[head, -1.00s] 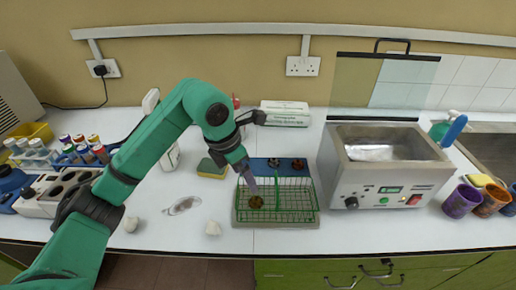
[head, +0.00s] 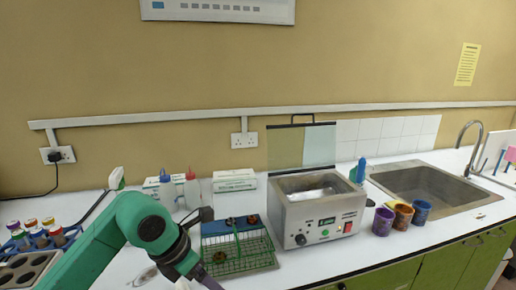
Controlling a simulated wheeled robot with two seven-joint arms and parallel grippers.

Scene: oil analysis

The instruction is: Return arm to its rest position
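My green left arm enters from the lower left of the head view. Its gripper (head: 207,281) is at the bottom edge, in front of and left of the green wire rack (head: 250,257). The fingertips are cut off or too small to read, so I cannot tell whether it is open, shut or holding something. A dark brown round item (head: 219,257) is in the rack's left part, beside my wrist. Two more dark items sit at the blue back part (head: 214,228) of the rack. My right arm is not in view.
A metal heated bath (head: 320,222) with a raised clear lid stands right of the rack. Stained cups (head: 403,215) and a sink (head: 432,187) are further right. Wash bottles (head: 192,190) and a white box (head: 235,181) stand behind. Capped tubes (head: 40,235) are at left.

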